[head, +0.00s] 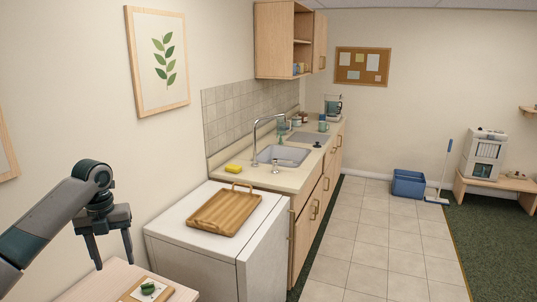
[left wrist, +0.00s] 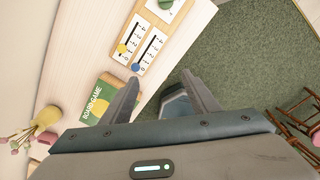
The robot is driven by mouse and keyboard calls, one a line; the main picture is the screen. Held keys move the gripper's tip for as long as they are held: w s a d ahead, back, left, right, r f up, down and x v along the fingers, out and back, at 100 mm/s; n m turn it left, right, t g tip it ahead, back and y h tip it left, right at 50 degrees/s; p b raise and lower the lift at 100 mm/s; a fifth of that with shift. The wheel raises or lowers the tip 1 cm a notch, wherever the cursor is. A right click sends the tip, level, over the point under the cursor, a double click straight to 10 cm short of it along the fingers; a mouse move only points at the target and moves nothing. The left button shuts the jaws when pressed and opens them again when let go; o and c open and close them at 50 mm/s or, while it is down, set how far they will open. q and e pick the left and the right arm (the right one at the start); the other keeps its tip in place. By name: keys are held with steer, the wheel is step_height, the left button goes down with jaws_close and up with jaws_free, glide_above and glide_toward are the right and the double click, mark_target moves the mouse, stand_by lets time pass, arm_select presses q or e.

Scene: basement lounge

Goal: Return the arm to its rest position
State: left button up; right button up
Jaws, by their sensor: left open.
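My left gripper (head: 113,264) hangs at the lower left of the head view, fingers pointing down and apart, with nothing between them. It is raised above a light wooden table (head: 93,284). The left wrist view shows the same gripper (left wrist: 163,78) with its two fingers spread and empty. My left arm (head: 45,228) reaches in from the left edge, bent at the wrist. My right gripper is in neither view.
The table bears a wooden scoreboard (left wrist: 146,43), a board game box (left wrist: 99,100) and a yellow vase (left wrist: 47,118). A white appliance (head: 190,262) with a wooden tray (head: 212,222) on top stands right of the gripper.

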arm_select(q)
steer(key=s+d+f+n+h, duration=0.1)
steer(key=s+d+f+n, duration=0.3)
steer(key=s+d+f, duration=0.4)
steer(key=s+d+f+n+t, duration=0.1)
steer(key=s+d+f+n, duration=0.3)
steer(key=f, duration=0.5)
steer(key=s+d+f+n+h, duration=0.1)
steer(key=s+d+f+n, duration=0.3)
steer(key=d+f, duration=0.45)
steer(key=s+a+f+n+t+y, duration=0.1)
steer(key=s+n, duration=0.8)
steer(key=s, duration=0.5)
steer(key=s+a+f+n+t+y, duration=0.1)
steer(key=s+f+n+t, duration=0.1)
steer(key=s+n, duration=0.9)
steer(key=s+f+m+g+b, duration=0.1)
steer(key=s+f, duration=0.1)
steer(key=f, duration=1.3)
steer(key=s+f+m+g, duration=0.1)
steer(key=s+f, duration=0.1)
steer(key=f, duration=1.2)
steer(key=s+a+f+g+b, duration=0.1)
steer(key=s+a+f, duration=0.2)
steer(key=s+f, duration=1.4)
steer(key=shift+s+f+m, duration=0.2)
steer(key=shift+f+m, duration=0.1)
steer(key=shift+f, duration=0.4)
